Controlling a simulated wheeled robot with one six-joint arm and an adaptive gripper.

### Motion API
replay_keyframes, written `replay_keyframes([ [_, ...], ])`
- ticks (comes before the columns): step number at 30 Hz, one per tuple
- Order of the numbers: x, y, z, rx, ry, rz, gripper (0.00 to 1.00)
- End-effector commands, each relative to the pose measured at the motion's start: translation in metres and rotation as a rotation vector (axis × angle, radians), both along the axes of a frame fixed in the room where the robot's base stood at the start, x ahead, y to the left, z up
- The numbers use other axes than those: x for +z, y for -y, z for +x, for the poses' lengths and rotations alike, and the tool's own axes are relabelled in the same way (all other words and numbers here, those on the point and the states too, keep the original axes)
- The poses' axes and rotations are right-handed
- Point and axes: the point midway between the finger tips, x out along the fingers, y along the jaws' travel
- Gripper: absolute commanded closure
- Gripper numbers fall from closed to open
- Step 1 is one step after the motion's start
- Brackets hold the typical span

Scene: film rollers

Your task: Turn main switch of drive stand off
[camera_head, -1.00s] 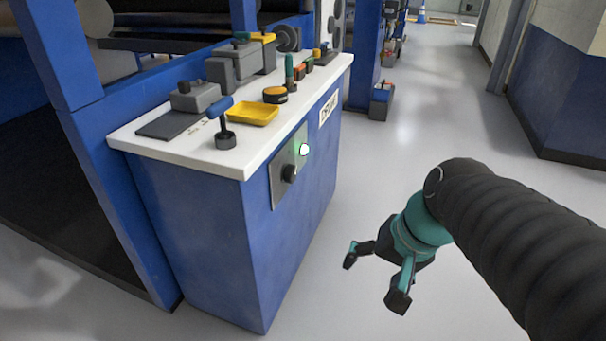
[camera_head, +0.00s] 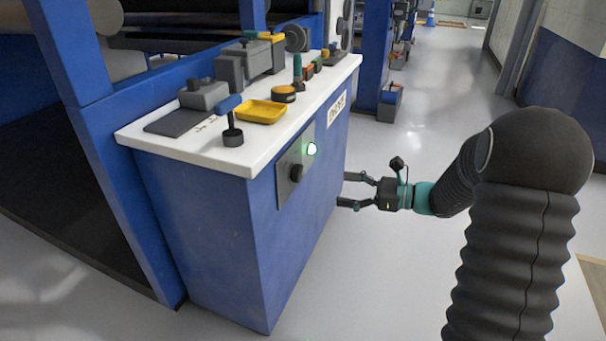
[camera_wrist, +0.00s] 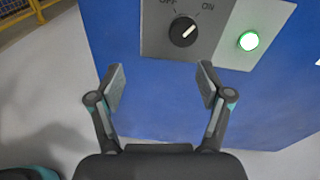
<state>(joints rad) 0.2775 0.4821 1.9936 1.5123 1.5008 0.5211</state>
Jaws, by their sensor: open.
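The drive stand (camera_head: 222,235) is a blue cabinet with a white top. On its right face is a grey plate with a black rotary main switch (camera_head: 296,173) and a lit green lamp (camera_head: 311,149). In the wrist view the switch (camera_wrist: 184,32) sits beneath OFF and ON labels, its white mark pointing up right toward ON. The green lamp (camera_wrist: 249,41) glows to its right. My gripper (camera_head: 342,190) is open and empty, pointing at the switch face from the right. In the wrist view its fingertips (camera_wrist: 160,78) are below the switch, apart from it.
Blue machine frames stand left and behind. Floor right of the stand is clear. A yellow railing (camera_wrist: 35,10) shows in the wrist view.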

Motion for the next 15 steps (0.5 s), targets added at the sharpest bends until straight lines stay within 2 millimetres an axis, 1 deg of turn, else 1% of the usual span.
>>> replay_keyframes([
  [1, -0.006, 0.006, 0.009, -0.025, -0.019, 0.035, 0.22],
  [3, -0.01, 0.011, 0.018, -0.051, -0.038, 0.074, 0.22],
  [6, -0.012, 0.015, 0.025, -0.072, -0.049, 0.105, 0.22],
  [8, -0.013, 0.014, 0.028, -0.078, -0.052, 0.114, 0.22],
  [11, -0.012, 0.006, 0.031, -0.077, -0.053, 0.115, 0.22],
  [15, -0.012, -0.015, 0.038, -0.074, -0.053, 0.114, 0.22],
])
